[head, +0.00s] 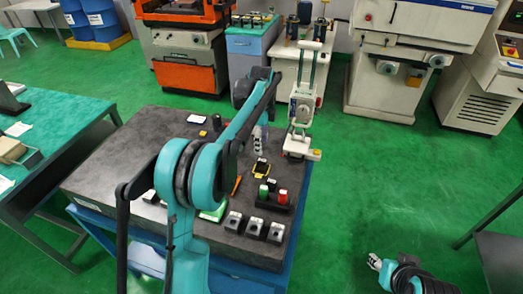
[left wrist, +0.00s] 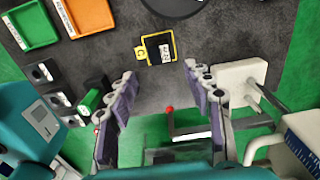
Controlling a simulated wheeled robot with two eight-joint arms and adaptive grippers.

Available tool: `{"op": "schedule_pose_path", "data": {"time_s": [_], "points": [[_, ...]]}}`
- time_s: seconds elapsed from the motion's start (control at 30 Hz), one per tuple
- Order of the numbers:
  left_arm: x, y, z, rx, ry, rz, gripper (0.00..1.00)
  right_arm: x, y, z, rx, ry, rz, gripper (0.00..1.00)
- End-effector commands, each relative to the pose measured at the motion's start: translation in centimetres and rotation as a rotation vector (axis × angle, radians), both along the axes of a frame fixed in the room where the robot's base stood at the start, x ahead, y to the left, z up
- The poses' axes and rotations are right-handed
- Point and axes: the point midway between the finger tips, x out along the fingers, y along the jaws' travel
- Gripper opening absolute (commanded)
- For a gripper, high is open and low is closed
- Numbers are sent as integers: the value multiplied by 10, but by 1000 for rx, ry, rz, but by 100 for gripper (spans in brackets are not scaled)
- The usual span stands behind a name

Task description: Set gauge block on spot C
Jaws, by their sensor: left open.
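A dark block with a white label (left wrist: 165,50) sits inside a yellow frame (left wrist: 141,53) in the left wrist view; it looks like the gauge block on a marked spot. The frame's letter is not readable. In the head view the block (head: 262,161) and yellow frame (head: 257,174) show on the dark plate, right of my left arm. My left gripper (left wrist: 163,98) is open and empty, its fingers apart, with the block beyond the fingertips. In the head view it is mostly hidden by the arm. My right gripper (head: 375,261) is low at the right, away from the table; its jaws are unclear.
A white stand (head: 300,112) rises at the plate's right edge. Green (head: 263,192) and red (head: 282,196) pieces stand in a dark holder. Grey blocks (head: 254,228) line the front. Green (left wrist: 30,22) and orange (left wrist: 88,14) trays lie left in the wrist view.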

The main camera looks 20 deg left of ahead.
Motion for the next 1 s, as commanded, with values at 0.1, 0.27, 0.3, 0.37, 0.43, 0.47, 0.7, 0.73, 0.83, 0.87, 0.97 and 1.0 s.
{"op": "schedule_pose_path", "data": {"time_s": [0.1,0.27,0.3,0.37,0.43,0.47,0.7,0.73,0.83,0.87,0.97,1.0], "points": [[0,0,14,0,0,0,51,0,0,4,0,0,0,40],[-10,-4,29,2,-21,50,51,0,0,5,0,0,0,40],[-17,-7,35,2,-37,86,51,0,0,5,0,0,0,40],[-31,-12,45,2,-68,161,51,0,0,5,0,0,0,40],[-54,-19,58,-5,-114,273,51,0,0,5,0,0,0,40],[-65,-23,63,-10,-137,327,51,0,0,5,0,0,0,40],[-158,-47,77,-103,-306,754,51,0,0,4,0,0,0,40],[-171,-50,75,-121,-325,807,51,0,0,5,0,0,0,40],[-210,-57,66,-191,-385,981,51,0,0,4,0,0,0,40],[-222,-59,61,-214,-401,1032,51,0,0,4,0,0,0,40],[-255,-65,44,-296,-445,1188,51,0,0,4,0,0,0,40],[-267,-67,37,-327,-458,1242,51,0,0,4,0,0,0,40]]}}
